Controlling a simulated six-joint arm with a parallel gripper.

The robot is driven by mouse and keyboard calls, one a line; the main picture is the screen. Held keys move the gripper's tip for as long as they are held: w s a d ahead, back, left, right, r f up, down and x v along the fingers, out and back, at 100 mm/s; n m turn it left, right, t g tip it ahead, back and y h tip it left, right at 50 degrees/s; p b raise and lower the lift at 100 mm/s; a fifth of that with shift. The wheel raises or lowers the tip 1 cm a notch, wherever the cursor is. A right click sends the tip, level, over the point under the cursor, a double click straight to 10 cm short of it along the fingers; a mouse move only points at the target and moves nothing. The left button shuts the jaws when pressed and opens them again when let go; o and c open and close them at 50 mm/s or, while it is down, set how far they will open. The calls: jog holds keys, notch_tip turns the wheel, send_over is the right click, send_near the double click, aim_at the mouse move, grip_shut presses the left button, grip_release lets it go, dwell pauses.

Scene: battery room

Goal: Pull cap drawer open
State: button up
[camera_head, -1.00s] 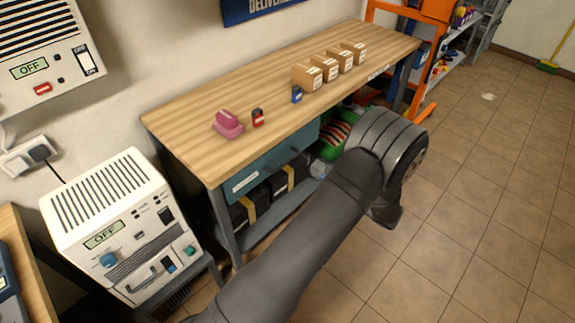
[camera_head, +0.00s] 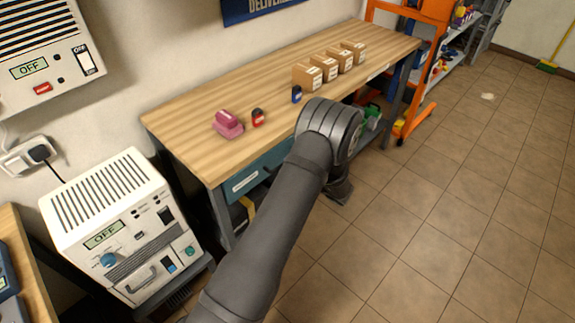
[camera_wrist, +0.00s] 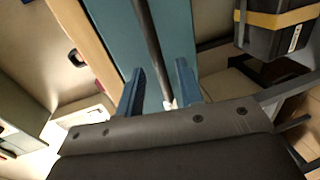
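The teal cap drawer (camera_head: 262,172) with a white label is under the wooden workbench in the head view. Its visible left part looks flush with the bench, and my arm hides the rest. In the wrist view the drawer front (camera_wrist: 178,35) fills the upper middle, with a dark bar handle (camera_wrist: 149,40) running down it. My gripper (camera_wrist: 160,70) is open, with one blue finger on each side of the bar. Gaps show between the fingers and the bar, though the depth is hard to judge. In the head view my gripper is hidden behind my arm.
The workbench (camera_head: 185,135) holds a pink object (camera_head: 228,124), small red (camera_head: 258,118) and blue (camera_head: 297,94) items, and several cardboard boxes. A black battery (camera_wrist: 272,38) with a yellow strap sits beside the drawer front. A white charger unit (camera_head: 125,225) stands left.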

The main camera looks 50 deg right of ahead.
jog(key=shift+x, duration=0.95)
jog(key=shift+c, duration=0.2)
grip_shut()
jog(key=shift+s, duration=0.1)
jog(key=f+v, duration=0.2)
jog(key=v, duration=1.1)
jog(key=s+f+v, duration=0.1)
jog(key=f+v, duration=0.2)
jog(key=v, duration=1)
jog(key=shift+f, duration=0.2)
